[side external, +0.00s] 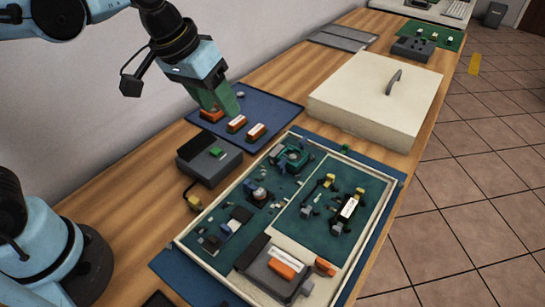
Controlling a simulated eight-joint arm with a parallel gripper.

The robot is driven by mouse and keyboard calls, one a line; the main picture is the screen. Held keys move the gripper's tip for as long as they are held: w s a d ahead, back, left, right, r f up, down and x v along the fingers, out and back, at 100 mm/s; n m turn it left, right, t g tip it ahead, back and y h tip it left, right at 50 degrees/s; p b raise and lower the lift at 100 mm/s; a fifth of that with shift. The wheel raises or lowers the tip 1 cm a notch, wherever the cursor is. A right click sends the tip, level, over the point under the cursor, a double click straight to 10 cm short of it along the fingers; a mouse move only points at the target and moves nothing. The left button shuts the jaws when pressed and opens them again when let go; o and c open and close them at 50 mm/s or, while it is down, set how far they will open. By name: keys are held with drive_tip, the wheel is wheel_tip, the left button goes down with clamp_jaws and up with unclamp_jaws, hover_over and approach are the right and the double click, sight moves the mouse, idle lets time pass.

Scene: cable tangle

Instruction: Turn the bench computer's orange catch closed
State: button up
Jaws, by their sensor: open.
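The bench computer (181,241) is an open, pale-rimmed case with green boards inside, lying on the bench. A small orange part (325,266), which looks like the catch, sits near its front right, beside a dark module with an orange and white block (285,265). I cannot tell how the catch is turned. My gripper (222,110) has green fingers that point down over the blue mat (278,108) behind the case. It is open, close to an orange block (211,115) at the mat's left, and well away from the catch. I cannot tell whether it touches that block.
Two orange and white blocks (256,131) lie on the mat. A large pale lid (375,95) with a handle lies behind. Bare wood (130,205) shows at the left.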

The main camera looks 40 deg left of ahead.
drive_tip(key=w+d+g, duration=0.3)
drive_tip(key=d+g, duration=0.1)
drive_tip(key=d, duration=0.9)
drive_tip(key=g+y, duration=0.2)
drive_tip(key=g, duration=0.2)
approach(324, 261)
drive_tip(key=x, duration=0.8)
clamp_jaws()
